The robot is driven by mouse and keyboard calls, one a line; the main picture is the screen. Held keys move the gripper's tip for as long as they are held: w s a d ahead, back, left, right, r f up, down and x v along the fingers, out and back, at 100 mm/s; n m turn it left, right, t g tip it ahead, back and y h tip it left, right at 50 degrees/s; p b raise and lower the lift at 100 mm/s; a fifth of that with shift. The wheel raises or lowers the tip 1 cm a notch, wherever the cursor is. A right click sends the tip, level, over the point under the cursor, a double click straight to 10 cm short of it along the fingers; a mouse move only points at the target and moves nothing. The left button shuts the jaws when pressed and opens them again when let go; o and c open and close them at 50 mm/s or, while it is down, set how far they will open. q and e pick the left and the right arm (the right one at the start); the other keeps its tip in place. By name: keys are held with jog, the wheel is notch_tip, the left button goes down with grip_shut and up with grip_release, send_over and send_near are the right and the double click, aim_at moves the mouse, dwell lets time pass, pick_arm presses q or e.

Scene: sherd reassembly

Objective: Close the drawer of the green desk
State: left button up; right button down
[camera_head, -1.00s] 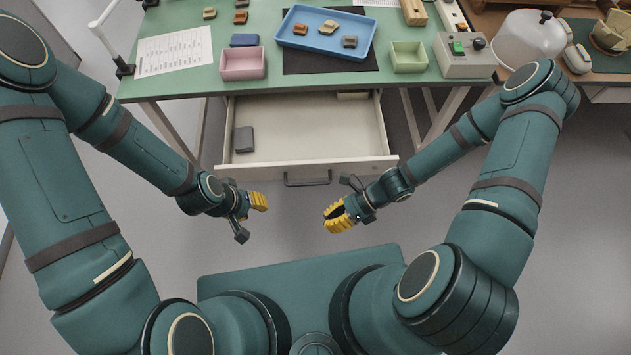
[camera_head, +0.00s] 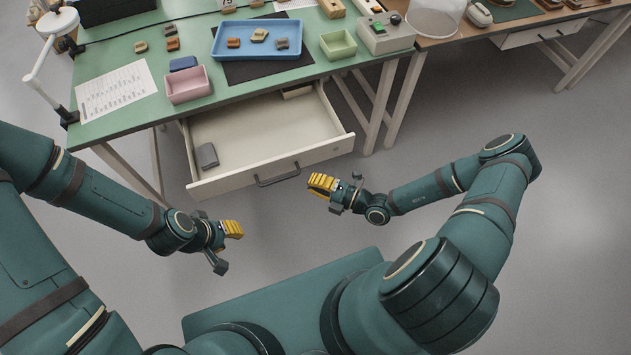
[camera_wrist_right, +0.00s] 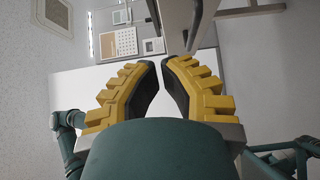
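The green desk (camera_head: 125,62) stands at the upper left of the head view. Its pale drawer (camera_head: 245,132) is pulled out toward me, with a dark bar handle (camera_head: 277,176) on its front. A grey block (camera_head: 206,156) lies inside at the left. My right gripper (camera_head: 318,186) is just right of and in front of the handle, apart from the drawer. In the right wrist view its yellow fingers (camera_wrist_right: 161,64) are spread with an empty gap between the dark pads. My left gripper (camera_head: 231,246) is in front of the drawer's left half, fingers apart and empty.
On the desk are a blue tray (camera_head: 257,53) with sherds, a pink box (camera_head: 188,98), a green box (camera_head: 338,55), a printed sheet (camera_head: 116,93) and a control box (camera_head: 386,43). A brown table (camera_head: 455,36) stands at right. The floor before the drawer is clear.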

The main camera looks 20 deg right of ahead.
aim_at(292, 175)
jog(key=x, duration=0.7)
jog(key=shift+f+b, duration=0.1)
jog(key=shift+b, duration=0.2)
jog(key=shift+w+b, duration=0.35)
jog(key=shift+w, duration=0.8)
pick_arm(q)
jog(key=shift+w+f, duration=0.15)
jog(key=shift+f, duration=0.75)
pick_arm(e)
jog(key=shift+w, duration=0.75)
